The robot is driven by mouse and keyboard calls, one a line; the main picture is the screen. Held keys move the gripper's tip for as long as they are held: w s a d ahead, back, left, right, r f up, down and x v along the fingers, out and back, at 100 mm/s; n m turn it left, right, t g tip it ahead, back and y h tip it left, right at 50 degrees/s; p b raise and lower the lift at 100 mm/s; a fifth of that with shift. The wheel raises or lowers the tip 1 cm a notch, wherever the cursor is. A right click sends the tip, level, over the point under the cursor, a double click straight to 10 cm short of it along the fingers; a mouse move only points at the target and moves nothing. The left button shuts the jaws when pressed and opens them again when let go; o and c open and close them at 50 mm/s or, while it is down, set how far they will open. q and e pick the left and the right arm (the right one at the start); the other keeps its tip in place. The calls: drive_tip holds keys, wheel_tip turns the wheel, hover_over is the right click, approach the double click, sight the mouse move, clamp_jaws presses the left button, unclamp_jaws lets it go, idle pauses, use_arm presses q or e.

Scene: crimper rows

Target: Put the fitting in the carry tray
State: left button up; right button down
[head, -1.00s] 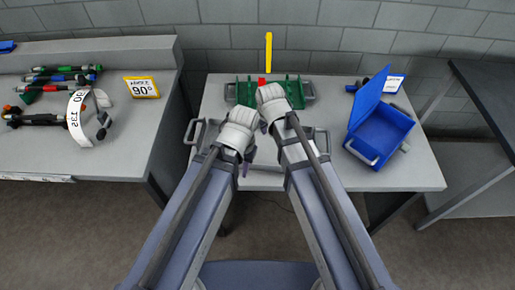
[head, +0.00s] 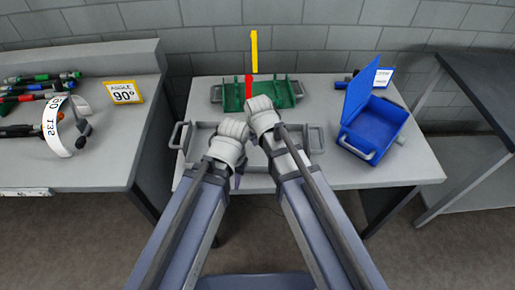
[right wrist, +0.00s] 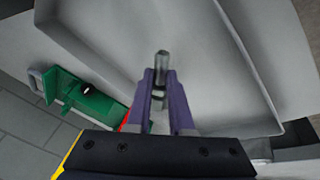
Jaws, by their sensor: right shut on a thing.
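The fitting, a small metallic cylinder (right wrist: 161,58), stands out between the purple fingertips of my right gripper (right wrist: 160,75), which is shut on it. Below it in the right wrist view is a wide, shallow grey tray (right wrist: 215,50), which looks like the carry tray; I cannot tell the height between them. In the head view this grey tray (head: 199,131) has a handle at each end and is partly covered by my arms. My right gripper (head: 262,110) is over its back edge. My left gripper (head: 227,150) is over its front-middle part, its fingers mostly hidden.
A green holder (head: 285,92) with grey handles stands behind the tray, with a red bar (head: 248,86) and yellow bar (head: 254,52) upright near it. A blue lidded box (head: 373,130) stands open at the right.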

drive_tip(key=shift+f+b, duration=1.75)
drive_tip(key=shift+f, duration=0.05)
drive_tip(key=shift+f, duration=0.15)
drive_tip(key=c, duration=0.8)
unclamp_jaws()
drive_tip(key=p+v, duration=1.1)
drive_tip(key=v, duration=0.1)
